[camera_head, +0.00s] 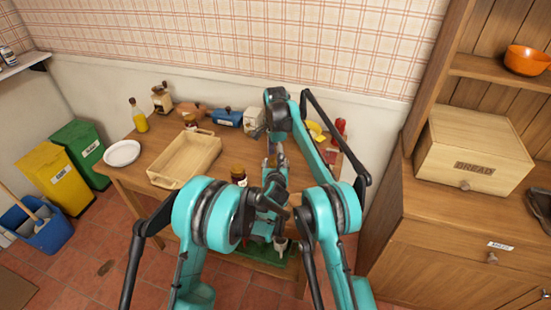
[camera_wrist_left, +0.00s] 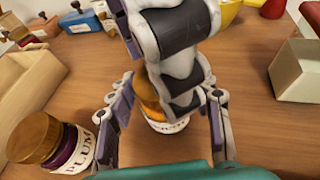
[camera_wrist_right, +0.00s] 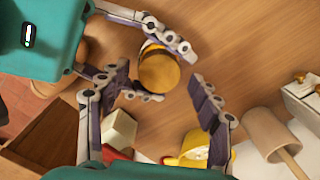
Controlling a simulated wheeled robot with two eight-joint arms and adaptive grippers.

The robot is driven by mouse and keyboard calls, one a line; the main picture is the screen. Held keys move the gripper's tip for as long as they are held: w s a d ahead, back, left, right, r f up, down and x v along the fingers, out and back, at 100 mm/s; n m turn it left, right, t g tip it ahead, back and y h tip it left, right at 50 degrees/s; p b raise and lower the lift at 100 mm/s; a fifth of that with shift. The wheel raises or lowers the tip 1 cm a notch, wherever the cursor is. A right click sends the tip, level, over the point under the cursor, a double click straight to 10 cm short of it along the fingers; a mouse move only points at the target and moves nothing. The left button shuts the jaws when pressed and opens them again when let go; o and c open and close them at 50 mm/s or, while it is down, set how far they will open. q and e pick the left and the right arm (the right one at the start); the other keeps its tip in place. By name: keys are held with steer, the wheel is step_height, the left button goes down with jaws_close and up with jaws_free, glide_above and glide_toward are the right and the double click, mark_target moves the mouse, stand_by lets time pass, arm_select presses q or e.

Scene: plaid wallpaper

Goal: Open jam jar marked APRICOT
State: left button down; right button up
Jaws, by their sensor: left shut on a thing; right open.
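A jar with orange contents (camera_wrist_left: 150,92) stands on the wooden table between my left gripper's fingers (camera_wrist_left: 165,95) in the left wrist view. Its white label is partly covered and I cannot read it fully. My left gripper is shut on this jar. Its gold lid (camera_wrist_right: 159,70) shows in the right wrist view, with my left fingers beside it. My right gripper (camera_wrist_right: 160,88) is open above the lid, its fingers apart on either side and not visibly touching it. A second jar (camera_wrist_left: 50,145), labelled PLUM, with a brown lid, stands left of my left gripper.
A wooden tray (camera_head: 168,181) lies on the table to the left, with a white plate (camera_head: 122,153) and a yellow bottle (camera_head: 139,118) beyond. A pale block (camera_wrist_left: 295,70) stands right of the held jar. A wooden mallet-like thing (camera_wrist_right: 266,134) is nearby.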

step_height(320, 180, up, 4)
steer(key=shift+f, duration=0.15)
steer(key=shift+c, duration=0.2)
step_height(320, 180, up, 3)
steer(key=m, duration=0.3)
steer(key=shift+d, duration=0.15)
steer(key=shift+f, duration=0.3)
step_height(320, 180, down, 7)
steer(key=shift+r, duration=0.1)
steer(key=c, duration=1.2)
steer(key=n, duration=0.3)
steer(key=shift+s, duration=0.1)
